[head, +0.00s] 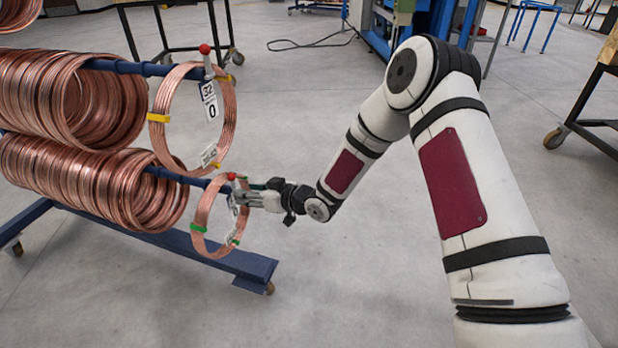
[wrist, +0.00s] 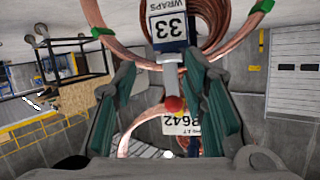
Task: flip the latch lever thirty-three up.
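The thirty-three latch lever is a short grey bar (wrist: 170,76) with a red ball knob (wrist: 174,104), at the end of the lower blue rod. Its knob (head: 231,176) shows in the head view above my gripper's tips. The wrist picture is upside down; the knob points to its bottom, so the lever looks raised. The white "33 WRAPS" tag (wrist: 167,28) hangs beside the lever. My gripper (head: 243,198) is at the rod end. In the wrist view my gripper (wrist: 158,72) is open, green-padded fingers on either side of the lever. Any contact is unclear.
A copper coil with green ties (head: 203,220) hangs around the lower rod end, close to my gripper. Above it hangs a yellow-tied coil (head: 160,110) with a "32" tag (head: 209,98) and a red-knobbed lever (head: 206,62).

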